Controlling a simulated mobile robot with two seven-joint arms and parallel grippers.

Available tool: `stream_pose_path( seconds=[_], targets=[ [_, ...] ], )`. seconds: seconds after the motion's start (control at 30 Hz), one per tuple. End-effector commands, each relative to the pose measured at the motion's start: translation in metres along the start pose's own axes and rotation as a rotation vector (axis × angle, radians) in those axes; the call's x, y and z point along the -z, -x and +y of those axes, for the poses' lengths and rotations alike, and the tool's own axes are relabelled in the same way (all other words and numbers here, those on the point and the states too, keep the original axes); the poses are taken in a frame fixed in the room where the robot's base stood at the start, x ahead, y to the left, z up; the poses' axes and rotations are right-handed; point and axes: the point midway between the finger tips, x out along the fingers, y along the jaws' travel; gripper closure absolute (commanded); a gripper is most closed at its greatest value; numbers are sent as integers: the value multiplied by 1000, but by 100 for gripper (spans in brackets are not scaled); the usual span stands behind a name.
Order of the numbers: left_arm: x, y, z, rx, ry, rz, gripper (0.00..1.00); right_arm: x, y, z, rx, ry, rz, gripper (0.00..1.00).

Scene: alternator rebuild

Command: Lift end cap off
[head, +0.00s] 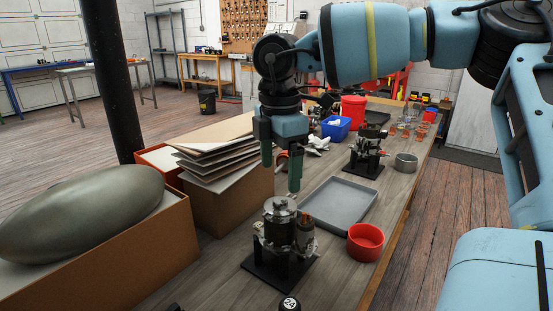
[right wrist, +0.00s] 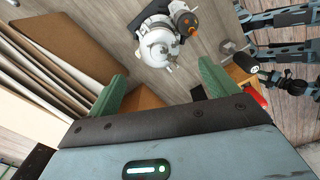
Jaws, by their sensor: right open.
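The alternator stands upright on a black stand (head: 270,274) on the bench, with its silver round end cap (head: 280,207) on top. In the right wrist view the end cap (right wrist: 158,45) lies ahead of the fingers, beside an orange-tipped cylinder (right wrist: 186,20). My right gripper (head: 281,176) hangs above the alternator with its green fingers pointing down, open and empty. Its fingers show apart in the right wrist view (right wrist: 166,85), with a gap between them and the cap. My left gripper cannot be made out in either view.
A grey tray (head: 340,224) and a red bowl (head: 365,243) sit right of the stand. A second unit on a black stand (head: 366,158) is farther back. Stacked cardboard (head: 215,150) and a box with a grey oval object (head: 80,210) crowd the left.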

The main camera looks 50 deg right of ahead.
Motion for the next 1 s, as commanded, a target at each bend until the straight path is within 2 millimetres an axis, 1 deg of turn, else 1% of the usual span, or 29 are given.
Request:
stream_pose_path(
  seconds=[0.03, 0.2, 0.4, 0.6, 0.83, 0.87, 1.0],
  targets=[
    [0, 0, 0, 0, -1, 0, 49, 0, -8, -1, 4, 1, 1, 14],
    [-1, 0, 0, 0, -3, -1, 49, 0, -33, -1, 5, 1, 1, 14],
    [-2, 0, -1, -1, -4, -2, 49, 0, -56, -1, 3, 1, 2, 14],
    [-2, 0, -1, 0, -4, -3, 49, 0, -65, 0, 1, 1, 3, 14],
    [-3, 0, -1, 0, -4, -3, 49, 0, -66, 0, 0, 1, 3, 14],
    [-3, 0, -1, 0, -4, -3, 49, 0, -66, 0, 0, 1, 3, 16],
    [-3, 0, -1, 0, -4, -4, 49, 0, -65, 0, 0, 1, 3, 34]
  ],
)
